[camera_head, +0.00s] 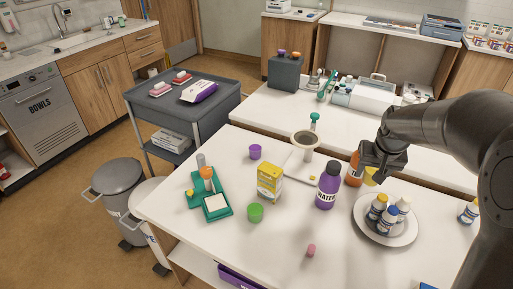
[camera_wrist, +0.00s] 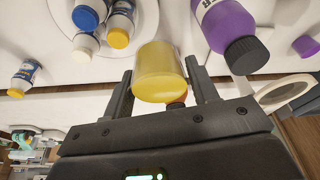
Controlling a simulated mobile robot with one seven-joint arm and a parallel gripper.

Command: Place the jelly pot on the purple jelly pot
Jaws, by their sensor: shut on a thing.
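My gripper (camera_head: 372,172) is shut on a yellow jelly pot (camera_head: 370,178), held above the white table near the plate. In the wrist view the yellow pot (camera_wrist: 160,75) sits between the two fingers of my gripper (camera_wrist: 163,82). The purple jelly pot (camera_head: 255,151) stands on the table to the left, behind the yellow carton and well apart from my gripper. A purple pot-like thing also shows at the right edge of the wrist view (camera_wrist: 305,46).
A purple water bottle (camera_head: 328,186) and an orange bottle (camera_head: 354,168) stand left of my gripper. A plate (camera_head: 372,235) holds several small bottles. A yellow carton (camera_head: 269,183), green pot (camera_head: 255,213), pink pot (camera_head: 311,250) and teal device (camera_head: 216,207) stand further left. The front middle is mostly clear.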

